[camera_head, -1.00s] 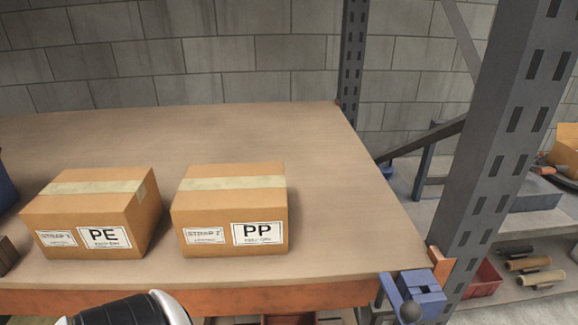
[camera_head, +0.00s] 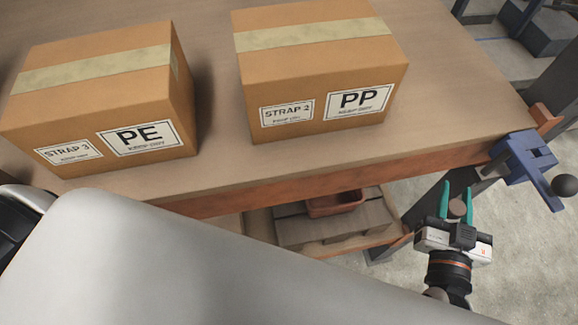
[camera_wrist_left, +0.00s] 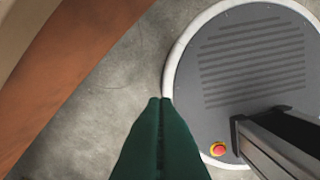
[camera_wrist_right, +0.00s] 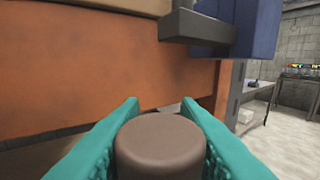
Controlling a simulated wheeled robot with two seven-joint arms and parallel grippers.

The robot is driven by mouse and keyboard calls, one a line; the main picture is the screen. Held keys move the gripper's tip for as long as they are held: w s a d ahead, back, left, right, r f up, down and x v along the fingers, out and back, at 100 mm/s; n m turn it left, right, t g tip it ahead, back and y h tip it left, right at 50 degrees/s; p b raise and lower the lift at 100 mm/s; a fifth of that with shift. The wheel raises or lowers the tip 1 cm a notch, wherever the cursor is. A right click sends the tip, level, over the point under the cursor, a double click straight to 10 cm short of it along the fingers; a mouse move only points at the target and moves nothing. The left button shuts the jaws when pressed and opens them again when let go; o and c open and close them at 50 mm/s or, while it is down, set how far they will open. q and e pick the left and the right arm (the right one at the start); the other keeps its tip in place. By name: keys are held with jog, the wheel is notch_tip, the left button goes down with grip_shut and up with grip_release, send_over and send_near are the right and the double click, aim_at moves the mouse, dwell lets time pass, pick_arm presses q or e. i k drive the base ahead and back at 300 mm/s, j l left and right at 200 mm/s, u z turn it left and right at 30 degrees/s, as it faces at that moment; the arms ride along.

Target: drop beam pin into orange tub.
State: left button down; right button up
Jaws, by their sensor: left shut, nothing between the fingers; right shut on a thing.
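My right gripper (camera_head: 457,190) is below and left of the blue bracket, in front of the table edge. Its teal fingers are shut on a brown cylinder, the beam pin (camera_head: 457,208), whose flat round end faces the camera in the right wrist view (camera_wrist_right: 160,146). My left gripper (camera_wrist_left: 160,101) is shut and empty above the floor in the left wrist view; its fingers are outside the head view. A reddish-orange tub (camera_head: 336,205) sits on a low grey support under the table, partly hidden by the table edge.
Two cardboard boxes, PE (camera_head: 100,98) and PP (camera_head: 318,70), stand on the table (camera_head: 470,95). A blue bracket (camera_head: 523,155) with a black knob (camera_head: 565,186) is at its right corner. My left arm covers the lower left. Open floor lies at right.

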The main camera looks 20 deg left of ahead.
aim_at(334, 200)
jog(key=k, duration=0.35)
jog(key=k+u, duration=0.35)
jog(key=k+j+u, duration=0.15)
jog(key=u, duration=0.25)
jog(key=k+j+u, duration=0.35)
jog(key=l+u, duration=0.4)
jog(key=l, duration=1.2)
jog(key=i, duration=0.35)
